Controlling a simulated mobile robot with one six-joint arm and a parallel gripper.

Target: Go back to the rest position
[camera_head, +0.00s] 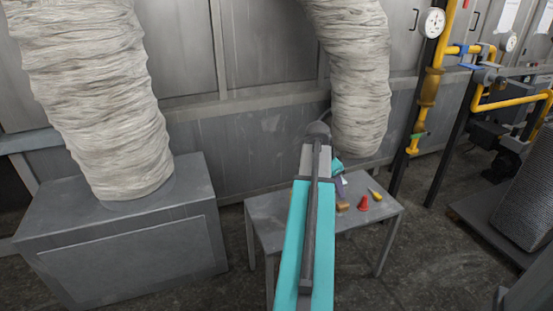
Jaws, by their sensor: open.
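My arm rises in the middle of the picture as a long turquoise and grey link, and its far end bends down over a small grey table (270,211). My gripper (341,188) is at that far end, small and partly hidden behind the arm, over the table's middle. It is open, and I see nothing held in it. On the table stands a red cone-like object (362,203) right of the gripper. A yellow object (375,194) lies further right. A tan object (343,206) lies just below the gripper. My arm hides part of the tabletop.
A large grey box (125,255) with a thick pale duct (95,90) stands at left. Another duct (358,80) hangs behind the table. Yellow pipes (428,90) with gauges run at right. Grey metal panels close off the back. Dark floor shows right of the table.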

